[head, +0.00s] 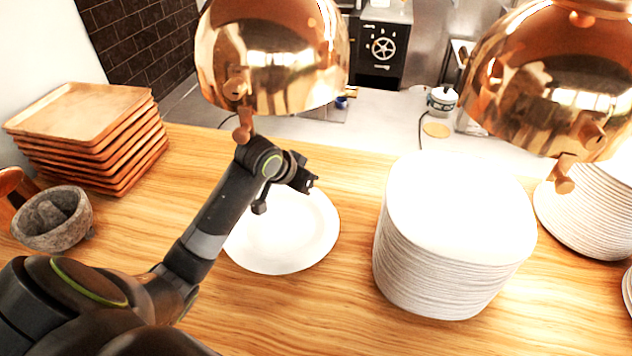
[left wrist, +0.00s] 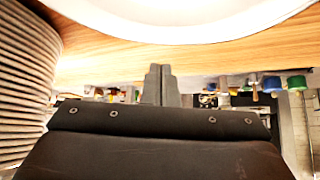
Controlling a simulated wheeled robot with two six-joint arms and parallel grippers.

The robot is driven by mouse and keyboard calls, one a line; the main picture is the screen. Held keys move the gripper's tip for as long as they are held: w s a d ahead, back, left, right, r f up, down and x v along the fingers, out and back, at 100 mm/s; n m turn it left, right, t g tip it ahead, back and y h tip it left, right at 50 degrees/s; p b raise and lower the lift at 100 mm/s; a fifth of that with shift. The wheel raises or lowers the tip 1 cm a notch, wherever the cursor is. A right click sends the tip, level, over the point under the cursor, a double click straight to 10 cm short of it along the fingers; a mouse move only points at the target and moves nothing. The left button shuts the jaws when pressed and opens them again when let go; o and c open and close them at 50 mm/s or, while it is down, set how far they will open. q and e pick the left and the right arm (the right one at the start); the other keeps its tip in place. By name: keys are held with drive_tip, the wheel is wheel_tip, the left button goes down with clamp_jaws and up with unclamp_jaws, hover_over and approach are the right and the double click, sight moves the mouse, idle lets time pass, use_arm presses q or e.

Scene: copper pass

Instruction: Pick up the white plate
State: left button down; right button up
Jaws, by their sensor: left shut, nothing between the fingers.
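The single white plate (head: 290,240) lies flat on the wooden counter, left of the tall stack of white plates. My left forearm covers part of its left and far side in the head view. My left gripper (head: 311,182) is at the far edge of the plate in that view, shut and empty. In the left wrist view the shut fingers (left wrist: 158,84) point toward the plate (left wrist: 190,22), whose rim shows at the top. A gap of wood shows between fingertips and rim there. My right gripper is not in view.
A tall stack of white plates (head: 450,250) stands right of the plate, with another stack (head: 592,212) farther right. Wooden trays (head: 95,140) and a stone mortar (head: 50,220) are at left. Two copper lamps (head: 272,60) (head: 560,85) hang low over the counter (head: 345,310).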

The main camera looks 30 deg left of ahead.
use_arm(q)
drive_tip(key=w+p, duration=0.1)
drive_tip(key=w, duration=0.1)
drive_tip(key=w+d, duration=0.1)
drive_tip(key=w, duration=0.2)
drive_tip(key=shift+w+r+p, duration=0.15)
drive_tip(key=shift+p, duration=0.2)
drive_tip(key=f+p, duration=0.1)
drive_tip(key=f, duration=0.4)
drive_tip(key=shift+s+f, duration=0.2)
drive_tip(key=shift+s+a+r+p, duration=0.1)
drive_tip(key=shift+s+r+p, duration=0.1)
drive_tip(key=shift+p, duration=0.3)
drive_tip(key=shift+s+f, duration=0.1)
drive_tip(key=shift+s, duration=0.15)
drive_tip(key=shift+f, duration=0.1)
